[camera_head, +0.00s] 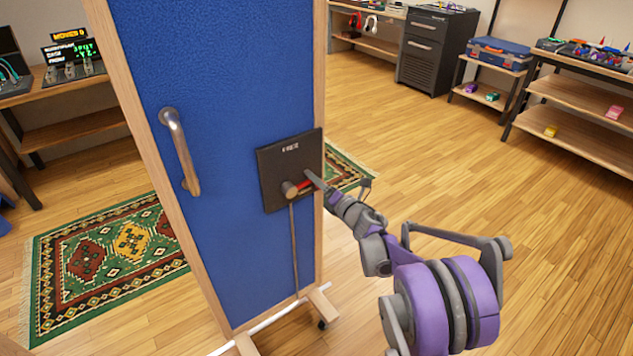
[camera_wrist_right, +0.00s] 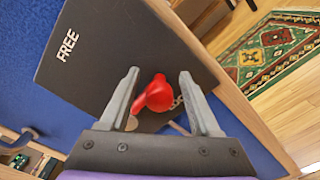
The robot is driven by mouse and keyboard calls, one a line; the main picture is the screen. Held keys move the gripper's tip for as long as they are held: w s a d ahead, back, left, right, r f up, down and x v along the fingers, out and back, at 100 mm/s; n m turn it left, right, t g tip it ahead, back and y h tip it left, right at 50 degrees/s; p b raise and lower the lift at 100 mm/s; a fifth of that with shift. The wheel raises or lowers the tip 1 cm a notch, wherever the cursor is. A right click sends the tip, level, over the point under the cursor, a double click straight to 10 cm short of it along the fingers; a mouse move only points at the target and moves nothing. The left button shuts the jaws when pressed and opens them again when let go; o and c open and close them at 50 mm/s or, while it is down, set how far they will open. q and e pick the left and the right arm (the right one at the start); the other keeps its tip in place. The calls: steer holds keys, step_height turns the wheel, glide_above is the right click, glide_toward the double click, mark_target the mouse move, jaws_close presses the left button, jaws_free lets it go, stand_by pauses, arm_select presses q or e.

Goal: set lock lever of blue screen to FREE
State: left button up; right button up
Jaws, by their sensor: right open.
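The blue screen (camera_head: 222,90) stands upright in a wooden frame. A dark lock plate (camera_head: 272,168) is on its right side, with the word FREE near its top edge; the label also reads in the right wrist view (camera_wrist_right: 67,45). The lock lever (camera_head: 304,186) has a red part and points right from its round pivot, not up at the label. My right gripper (camera_head: 316,183) is open at the plate. In the right wrist view the red lever knob (camera_wrist_right: 158,93) lies between the two fingers, with gaps visible at both sides. My left gripper is not in view.
A metal handle (camera_head: 180,152) sticks out from the screen's left side. The screen stands on wheeled feet (camera_head: 318,300). A patterned rug (camera_head: 60,290) lies behind it. Shelves (camera_head: 590,135) and a dark cabinet (camera_head: 436,50) stand at the back right. Open wooden floor lies to the right.

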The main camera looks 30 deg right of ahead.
steer(key=shift+w, duration=0.15)
jaws_close()
stand_by(1.4)
